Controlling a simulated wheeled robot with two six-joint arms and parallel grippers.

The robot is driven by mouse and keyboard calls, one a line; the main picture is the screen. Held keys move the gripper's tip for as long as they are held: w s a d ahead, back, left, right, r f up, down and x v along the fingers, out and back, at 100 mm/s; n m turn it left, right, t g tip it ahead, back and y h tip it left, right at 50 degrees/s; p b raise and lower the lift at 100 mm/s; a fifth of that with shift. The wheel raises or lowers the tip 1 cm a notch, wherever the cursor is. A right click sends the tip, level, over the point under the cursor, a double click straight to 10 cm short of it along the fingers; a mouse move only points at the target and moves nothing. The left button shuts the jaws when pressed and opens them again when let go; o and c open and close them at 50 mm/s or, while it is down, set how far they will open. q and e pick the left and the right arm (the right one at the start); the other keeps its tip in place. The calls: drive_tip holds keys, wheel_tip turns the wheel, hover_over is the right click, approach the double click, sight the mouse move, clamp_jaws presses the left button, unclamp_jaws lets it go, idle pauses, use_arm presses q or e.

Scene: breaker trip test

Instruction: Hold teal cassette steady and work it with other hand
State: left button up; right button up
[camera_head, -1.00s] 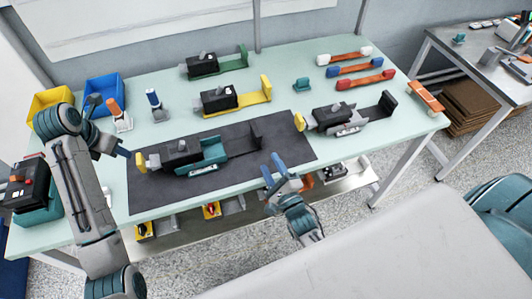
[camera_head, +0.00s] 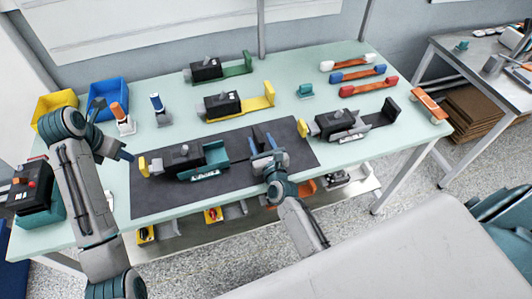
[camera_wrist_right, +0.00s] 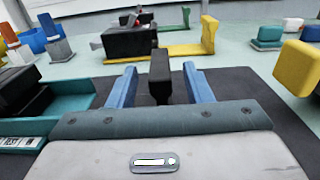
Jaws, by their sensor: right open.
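The teal cassette (camera_head: 216,156) lies on a dark mat with a black breaker (camera_head: 185,159) at its left part. In the right wrist view, its teal tray (camera_wrist_right: 75,106) is at the left. My right gripper (camera_head: 262,138) is open at the cassette's right end. In the wrist view, a black upright end piece (camera_wrist_right: 160,78) stands between the open fingers (camera_wrist_right: 160,85), with a gap on both sides. My left gripper (camera_head: 127,155) is above the mat's left edge, left of the cassette and apart from it. Its finger gap cannot be made out.
Yellow blocks stand at the mat's left (camera_head: 143,166) and right (camera_head: 302,128) edges. Yellow (camera_head: 238,106), green (camera_head: 236,70) and grey (camera_head: 374,118) cassettes lie around the dark mat (camera_head: 155,203). Blue (camera_head: 108,90) and yellow bins (camera_head: 52,101) stand back left.

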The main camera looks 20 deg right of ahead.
sight(255, 127)
drive_tip(key=shift+w+d, duration=0.15)
drive_tip(key=shift+w, duration=1.7)
